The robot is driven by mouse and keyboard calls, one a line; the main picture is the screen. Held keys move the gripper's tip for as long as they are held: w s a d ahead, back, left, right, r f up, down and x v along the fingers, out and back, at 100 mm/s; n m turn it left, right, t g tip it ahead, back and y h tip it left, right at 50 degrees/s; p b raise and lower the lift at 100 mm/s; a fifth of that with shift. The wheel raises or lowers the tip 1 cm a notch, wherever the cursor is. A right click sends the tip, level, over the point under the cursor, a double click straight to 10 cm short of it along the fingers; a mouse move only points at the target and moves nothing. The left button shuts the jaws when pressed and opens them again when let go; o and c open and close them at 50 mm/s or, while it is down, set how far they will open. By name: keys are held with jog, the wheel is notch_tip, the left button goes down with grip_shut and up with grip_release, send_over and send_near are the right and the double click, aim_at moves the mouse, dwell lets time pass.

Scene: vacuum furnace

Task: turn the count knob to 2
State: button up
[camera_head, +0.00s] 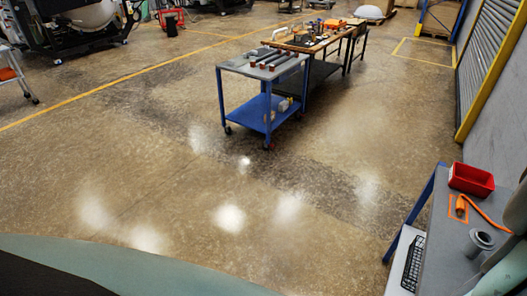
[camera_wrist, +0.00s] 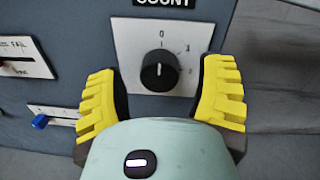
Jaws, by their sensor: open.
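In the wrist view, the count knob (camera_wrist: 160,76) is a round black knob on a light square plate (camera_wrist: 127,40), under a black label (camera_wrist: 163,3) reading COUNT. A short white mark on the knob points up, towards the 0 at the top of the dial. Smaller marks run down the dial's right side, too small to read with certainty. My gripper (camera_wrist: 160,68) is open, with one yellow ribbed finger to each side of the knob. A gap shows between each finger and the knob. The head view does not show the knob or my gripper.
Left of the knob, the panel has a light plate (camera_wrist: 25,48) and a blue slider knob (camera_wrist: 40,122). In the head view, a bench (camera_head: 440,262) at right holds a red bin (camera_head: 471,179) and an orange cable. A blue cart (camera_head: 240,107) stands farther off; open floor lies between.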

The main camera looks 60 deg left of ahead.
jog(key=shift+c, duration=0.2)
grip_shut()
dwell(0.6)
